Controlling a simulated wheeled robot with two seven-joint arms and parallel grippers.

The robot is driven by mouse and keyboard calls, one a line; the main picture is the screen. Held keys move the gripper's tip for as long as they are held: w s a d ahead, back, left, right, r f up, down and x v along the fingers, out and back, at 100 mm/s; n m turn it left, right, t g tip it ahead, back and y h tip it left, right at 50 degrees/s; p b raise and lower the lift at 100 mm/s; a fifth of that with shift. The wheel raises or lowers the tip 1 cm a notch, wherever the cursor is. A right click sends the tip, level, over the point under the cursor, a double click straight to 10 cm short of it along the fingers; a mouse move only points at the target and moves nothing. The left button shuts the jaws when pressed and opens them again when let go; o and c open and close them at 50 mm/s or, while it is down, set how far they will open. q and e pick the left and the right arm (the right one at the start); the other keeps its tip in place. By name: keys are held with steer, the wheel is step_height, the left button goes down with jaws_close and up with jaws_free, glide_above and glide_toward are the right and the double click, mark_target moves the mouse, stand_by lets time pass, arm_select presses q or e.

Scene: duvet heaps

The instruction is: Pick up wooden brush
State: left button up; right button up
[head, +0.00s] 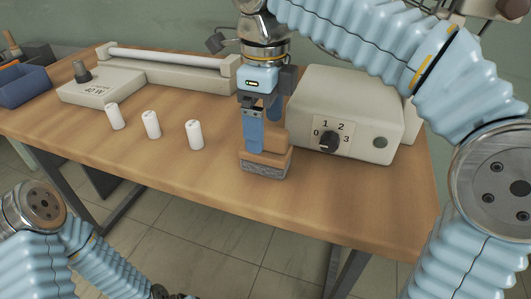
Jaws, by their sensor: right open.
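The wooden brush (265,160) stands on the wooden table near its front edge, with a light wooden body above a grey bristle base. My right gripper (262,135) comes down from above at the brush, its blue fingers pointing down. The jaws are open, and the near finger overlaps the left part of the brush in the picture. I cannot tell whether the fingers touch it. Part of the brush is hidden behind the finger. My left arm shows at the lower left, but its gripper is not visible.
Several things share the table (230,215): three white cylinders, left of the brush, one of them the nearest (195,135); a beige box with a dial (345,115) close behind and right; a lamp fixture (170,68) at the back; a blue bin (25,85) at far left.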

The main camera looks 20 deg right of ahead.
mark_target(266, 147)
step_height(266, 147, down, 6)
steer(key=shift+d+r+b, duration=0.1)
steer(key=shift+b, duration=0.35)
steer(key=c, duration=1.2)
